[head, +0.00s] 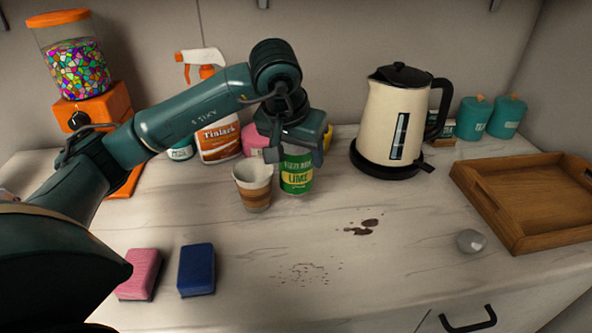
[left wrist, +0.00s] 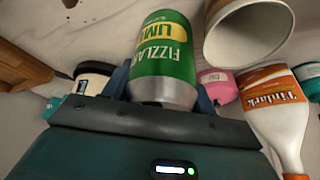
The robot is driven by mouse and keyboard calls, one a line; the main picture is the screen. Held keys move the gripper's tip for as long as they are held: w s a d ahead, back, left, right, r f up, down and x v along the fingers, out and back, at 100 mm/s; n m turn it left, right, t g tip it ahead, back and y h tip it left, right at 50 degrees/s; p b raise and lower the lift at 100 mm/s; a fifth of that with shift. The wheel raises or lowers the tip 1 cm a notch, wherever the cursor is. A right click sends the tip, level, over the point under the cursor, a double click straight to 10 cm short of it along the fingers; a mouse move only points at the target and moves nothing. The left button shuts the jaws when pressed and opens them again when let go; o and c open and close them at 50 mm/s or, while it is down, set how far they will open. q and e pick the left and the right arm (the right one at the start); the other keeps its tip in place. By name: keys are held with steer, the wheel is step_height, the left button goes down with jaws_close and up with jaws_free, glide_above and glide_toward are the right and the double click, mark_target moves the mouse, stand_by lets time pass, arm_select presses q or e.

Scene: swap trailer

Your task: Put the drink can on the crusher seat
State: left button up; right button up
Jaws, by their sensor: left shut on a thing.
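The drink can (head: 297,175) is green with a yellow band and the word LIME. My left gripper (head: 298,148) is shut on its upper part from above, and the can is upright. It also shows between the fingers in the left wrist view (left wrist: 165,60). Whether its base touches the counter or hangs just above it, I cannot tell. A paper cup (head: 254,187) stands close to the left of the can in the head view. I cannot make out a crusher seat in either view. My right gripper is out of view.
A cream kettle (head: 385,120) stands to the right on the counter (head: 340,245), with a wooden tray (head: 530,195) beyond. A spray bottle (head: 215,125) and an orange candy dispenser (head: 75,75) stand behind. Pink (head: 139,273) and blue (head: 196,269) sponges lie in front. Dark spills mark the middle.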

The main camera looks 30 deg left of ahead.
arm_select(q)
steer(key=shift+f, duration=2.1)
steer(key=shift+f, duration=0.1)
steer(key=o, duration=0.7)
steer(key=shift+f, duration=0.1)
steer(key=shift+o, duration=0.9)
